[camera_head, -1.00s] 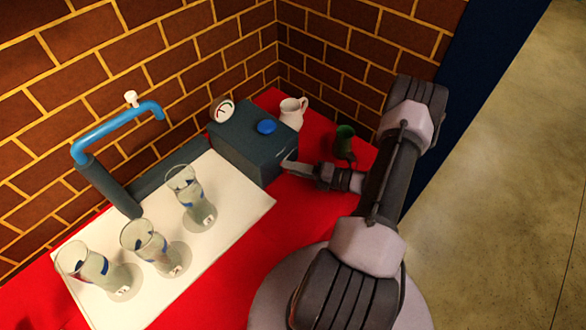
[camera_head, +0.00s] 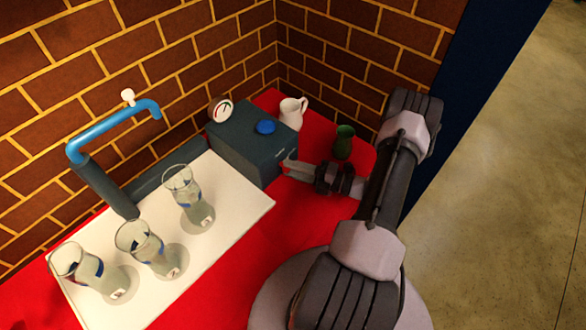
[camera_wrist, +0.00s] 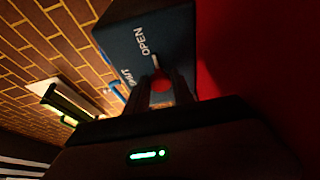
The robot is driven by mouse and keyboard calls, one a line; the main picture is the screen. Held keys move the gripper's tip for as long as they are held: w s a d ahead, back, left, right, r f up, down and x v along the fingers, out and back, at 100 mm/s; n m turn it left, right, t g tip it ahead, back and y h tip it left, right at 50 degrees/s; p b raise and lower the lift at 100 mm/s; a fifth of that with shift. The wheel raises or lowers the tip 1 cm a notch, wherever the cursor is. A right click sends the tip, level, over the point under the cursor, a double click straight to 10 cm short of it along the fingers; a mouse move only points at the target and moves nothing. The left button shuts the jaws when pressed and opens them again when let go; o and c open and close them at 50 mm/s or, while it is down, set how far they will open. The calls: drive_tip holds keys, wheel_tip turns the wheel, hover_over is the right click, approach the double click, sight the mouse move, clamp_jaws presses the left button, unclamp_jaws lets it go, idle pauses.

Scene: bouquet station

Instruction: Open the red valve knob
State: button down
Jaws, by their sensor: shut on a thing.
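The red valve knob (camera_wrist: 162,84) is on the face of a dark box (camera_wrist: 165,25) in the wrist view. The words OPEN and part of another label show on that face, and a pale pointer on the knob points toward the lettering near OPEN. My gripper (camera_wrist: 161,88) is shut on the knob, one finger on each side. In the head view my gripper (camera_head: 290,166) is at the right side of the dark box (camera_head: 250,145), and the knob is hidden there.
A blue button (camera_head: 265,127) and a round gauge (camera_head: 221,110) are on the box. A white pitcher (camera_head: 291,113) and a green vase (camera_head: 343,142) stand behind my gripper. Several glasses stand on a white board (camera_head: 240,205) beside a blue tap (camera_head: 105,130). Brick walls close the back.

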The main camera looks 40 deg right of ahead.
drive_tip(key=c, duration=1.1)
unclamp_jaws()
drive_tip(key=p+v, duration=0.2)
drive_tip(key=v, duration=1.5)
drive_tip(key=shift+s+d+p, duration=0.1)
drive_tip(key=shift+s+p, duration=0.15)
drive_tip(key=shift+p, duration=0.15)
